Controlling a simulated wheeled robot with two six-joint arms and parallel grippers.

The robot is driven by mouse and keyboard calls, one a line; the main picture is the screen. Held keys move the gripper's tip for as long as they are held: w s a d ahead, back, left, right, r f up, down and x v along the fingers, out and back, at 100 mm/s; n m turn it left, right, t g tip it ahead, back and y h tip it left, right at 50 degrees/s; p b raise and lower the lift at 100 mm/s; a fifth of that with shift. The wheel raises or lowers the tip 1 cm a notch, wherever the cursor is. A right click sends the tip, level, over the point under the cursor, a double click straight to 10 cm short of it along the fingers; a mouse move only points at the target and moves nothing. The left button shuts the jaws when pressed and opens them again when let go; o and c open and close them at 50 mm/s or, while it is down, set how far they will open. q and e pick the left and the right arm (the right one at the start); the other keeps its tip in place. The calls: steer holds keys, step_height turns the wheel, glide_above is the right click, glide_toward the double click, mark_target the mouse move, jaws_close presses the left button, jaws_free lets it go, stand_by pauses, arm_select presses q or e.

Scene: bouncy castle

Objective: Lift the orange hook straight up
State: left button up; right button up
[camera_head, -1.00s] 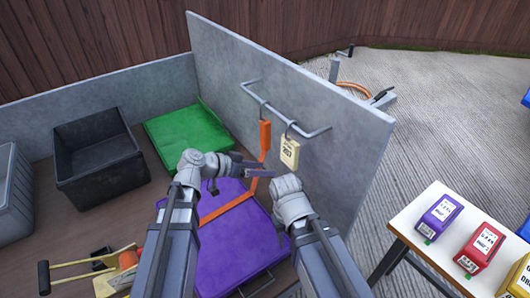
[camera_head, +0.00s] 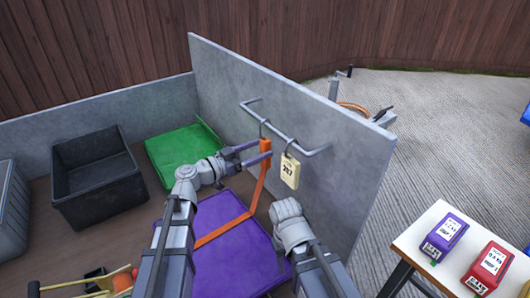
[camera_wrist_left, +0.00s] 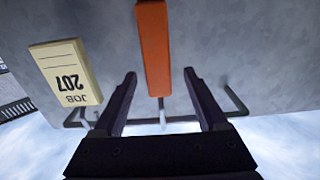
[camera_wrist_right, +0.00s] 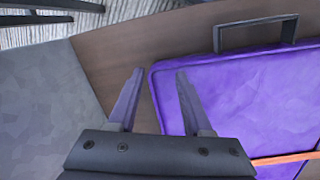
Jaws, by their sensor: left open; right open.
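The orange hook (camera_head: 264,147) hangs upright from the grey wall rail (camera_head: 290,132) by a metal hook. An orange strap (camera_head: 222,231) runs down from it over the purple pad (camera_head: 235,270). My left gripper (camera_head: 266,150) is open at the orange hook's top end. In the left wrist view, the orange hook (camera_wrist_left: 153,45) stands between the two open fingers (camera_wrist_left: 160,75), with gaps on both sides. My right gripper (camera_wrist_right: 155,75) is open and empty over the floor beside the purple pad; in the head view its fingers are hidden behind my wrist.
A cream tag (camera_head: 290,171) marked 207 hangs from the same rail, close to the right of the orange hook. The grey panel (camera_head: 230,75) stands right behind both. A black bin (camera_head: 95,185) and a green pad (camera_head: 180,160) lie left. A table (camera_head: 420,250) with coloured boxes stands right.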

arm_select(q)
steer(key=shift+x, duration=2.9)
steer(key=shift+s, duration=0.1)
jaws_close()
